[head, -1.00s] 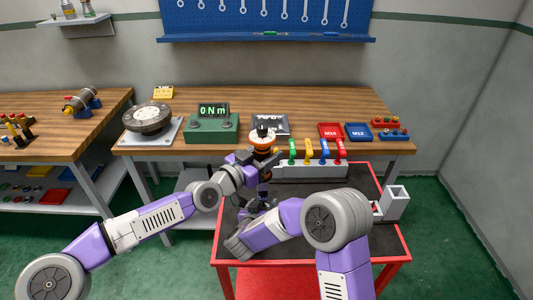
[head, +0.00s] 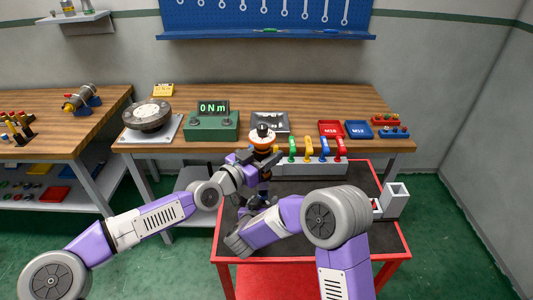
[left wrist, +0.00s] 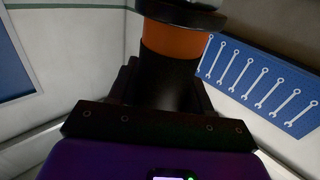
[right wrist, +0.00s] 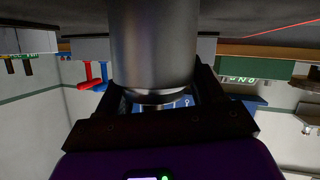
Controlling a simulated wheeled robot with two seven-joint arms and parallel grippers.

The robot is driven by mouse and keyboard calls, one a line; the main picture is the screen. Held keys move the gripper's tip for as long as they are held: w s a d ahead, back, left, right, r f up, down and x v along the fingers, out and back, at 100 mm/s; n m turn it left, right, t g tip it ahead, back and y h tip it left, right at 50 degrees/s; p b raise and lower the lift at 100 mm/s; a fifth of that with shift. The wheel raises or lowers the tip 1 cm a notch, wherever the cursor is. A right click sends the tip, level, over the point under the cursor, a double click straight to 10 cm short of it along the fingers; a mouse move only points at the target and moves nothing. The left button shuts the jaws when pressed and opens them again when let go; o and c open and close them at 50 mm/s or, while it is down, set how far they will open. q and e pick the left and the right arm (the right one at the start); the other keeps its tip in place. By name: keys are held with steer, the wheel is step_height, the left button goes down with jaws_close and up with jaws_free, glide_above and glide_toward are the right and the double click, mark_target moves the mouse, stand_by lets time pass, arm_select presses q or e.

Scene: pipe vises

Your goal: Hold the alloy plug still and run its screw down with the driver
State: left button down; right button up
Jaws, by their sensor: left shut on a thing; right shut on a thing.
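The driver (head: 263,142), with an orange band and a black body, stands upright over the red cart. My left gripper (head: 264,166) is shut around its black part, and the driver (left wrist: 172,42) fills the middle of the left wrist view. My right gripper (right wrist: 158,104) is shut on the alloy plug (right wrist: 152,45), a smooth grey metal cylinder in the right wrist view. In the head view the right gripper is low, below the left one, and my arms hide the plug. The screw and driver tip cannot be made out.
The red cart (head: 312,262) has a dark top. Behind the driver is a grey rail with coloured levers (head: 309,150). A grey square tube (head: 396,200) stands at the cart's right. The green meter (head: 211,126) on the wooden bench reads 0 Nm.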

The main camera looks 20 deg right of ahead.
arm_select(q)
steer(key=shift+f, duration=0.6)
stand_by(2.6)
steer(key=shift+r, duration=0.1)
steer(key=shift+r, duration=2.6)
arm_select(e)
steer(key=o, duration=1.4)
